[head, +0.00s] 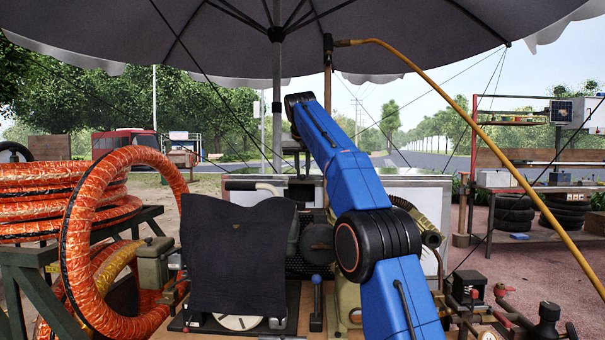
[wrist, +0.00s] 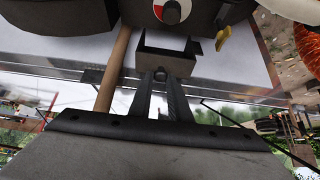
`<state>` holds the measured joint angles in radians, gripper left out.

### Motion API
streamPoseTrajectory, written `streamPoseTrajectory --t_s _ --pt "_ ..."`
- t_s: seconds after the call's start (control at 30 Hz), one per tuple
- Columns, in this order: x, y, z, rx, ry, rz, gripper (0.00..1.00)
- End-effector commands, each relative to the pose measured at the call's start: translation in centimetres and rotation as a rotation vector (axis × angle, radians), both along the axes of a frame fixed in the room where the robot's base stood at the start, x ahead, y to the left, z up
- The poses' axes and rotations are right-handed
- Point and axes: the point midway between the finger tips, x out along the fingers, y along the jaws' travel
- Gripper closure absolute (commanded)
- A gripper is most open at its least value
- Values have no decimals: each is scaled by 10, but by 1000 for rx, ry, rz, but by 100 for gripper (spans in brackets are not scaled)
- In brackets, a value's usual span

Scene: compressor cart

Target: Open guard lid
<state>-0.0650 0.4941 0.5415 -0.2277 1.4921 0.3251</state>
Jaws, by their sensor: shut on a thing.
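My gripper (wrist: 161,77) is shut in the wrist view, its two dark fingers closing together at a dark bracket-shaped handle (wrist: 165,62). The handle stands against a pale grey panel (wrist: 232,72), which looks like the guard lid. I cannot tell the panel's exact angle. In the head view my gripper (head: 300,168) is small and points down behind the machine, near the upper edge of a pale panel (head: 234,190). The contact there is too small to make out, and my blue arm covers part of the panel.
A dark cloth-like sheet (head: 236,255) covers the machine's front left. Orange hose coils (head: 78,240) stand at the left. A yellow hose (head: 490,145) slants down at the right. A grey umbrella (head: 240,35) hangs overhead. A wooden pole (wrist: 113,70) is close beside my gripper.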

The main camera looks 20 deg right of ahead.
Motion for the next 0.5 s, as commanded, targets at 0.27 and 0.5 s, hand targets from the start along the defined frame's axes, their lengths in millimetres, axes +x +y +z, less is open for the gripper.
streamPoseTrajectory --t_s 0.27,0.5 --pt "10 -4 3 -1 -7 0 100" --pt "12 -4 5 -1 -10 0 100"
